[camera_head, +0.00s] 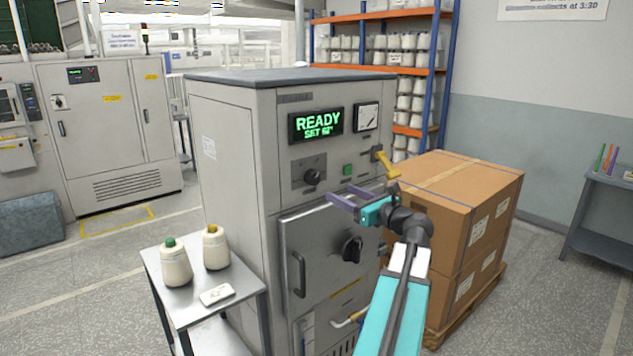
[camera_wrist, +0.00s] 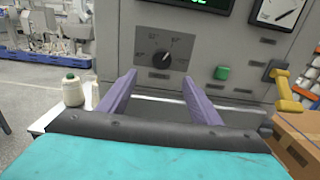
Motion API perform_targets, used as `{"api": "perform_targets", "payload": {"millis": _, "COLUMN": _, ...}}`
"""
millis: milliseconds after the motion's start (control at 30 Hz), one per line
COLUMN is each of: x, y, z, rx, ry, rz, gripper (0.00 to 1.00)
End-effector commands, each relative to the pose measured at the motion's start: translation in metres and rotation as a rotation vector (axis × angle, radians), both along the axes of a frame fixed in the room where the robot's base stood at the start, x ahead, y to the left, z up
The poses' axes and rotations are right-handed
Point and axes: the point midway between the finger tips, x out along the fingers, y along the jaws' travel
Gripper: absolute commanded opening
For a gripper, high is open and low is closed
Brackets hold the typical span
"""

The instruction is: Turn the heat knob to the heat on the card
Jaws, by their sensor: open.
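The heat knob (camera_head: 312,177) is a small black dial on a dark plate on the grey machine's (camera_head: 225,150) front, below the green display (camera_head: 316,124), which reads READY and a SET value that looks like 60. In the wrist view the knob (camera_wrist: 160,58) sits ahead, above and between my fingers, its pointer tilted up and right; the marks around it are too small to read. My gripper (camera_head: 347,198) is open and empty, to the right of and slightly below the knob, apart from it. A white card (camera_head: 217,295) lies on the side table; its writing is unreadable.
A green button (camera_head: 347,170) and a yellow lever (camera_head: 386,163) are right of the knob. A door with a handle (camera_head: 299,275) and a larger black knob (camera_head: 352,249) lies below. Two thread cones (camera_head: 176,264) stand on the table (camera_head: 185,312). Stacked boxes (camera_head: 455,200) stand right.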

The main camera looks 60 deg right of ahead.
Motion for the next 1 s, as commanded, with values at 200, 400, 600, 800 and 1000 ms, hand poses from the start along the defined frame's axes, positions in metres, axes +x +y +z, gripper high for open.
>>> {"api": "perform_targets", "payload": {"millis": 200, "x": -0.006, "y": -0.004, "z": 0.0, "rx": 0.0, "ry": 0.0, "rz": -0.009, "gripper": 0.58}}
{"api": "perform_targets", "payload": {"millis": 400, "x": 0.0, "y": -0.009, "z": 0.001, "rx": 0.001, "ry": 0.0, "rz": -0.012, "gripper": 0.58}}
{"api": "perform_targets", "payload": {"millis": 600, "x": 0.019, "y": -0.016, "z": 0.001, "rx": 0.001, "ry": 0.001, "rz": -0.012, "gripper": 0.58}}
{"api": "perform_targets", "payload": {"millis": 800, "x": 0.045, "y": -0.025, "z": 0.002, "rx": 0.0, "ry": 0.0, "rz": -0.012, "gripper": 0.58}}
{"api": "perform_targets", "payload": {"millis": 1000, "x": 0.073, "y": -0.035, "z": 0.002, "rx": 0.002, "ry": 0.0, "rz": -0.013, "gripper": 0.58}}
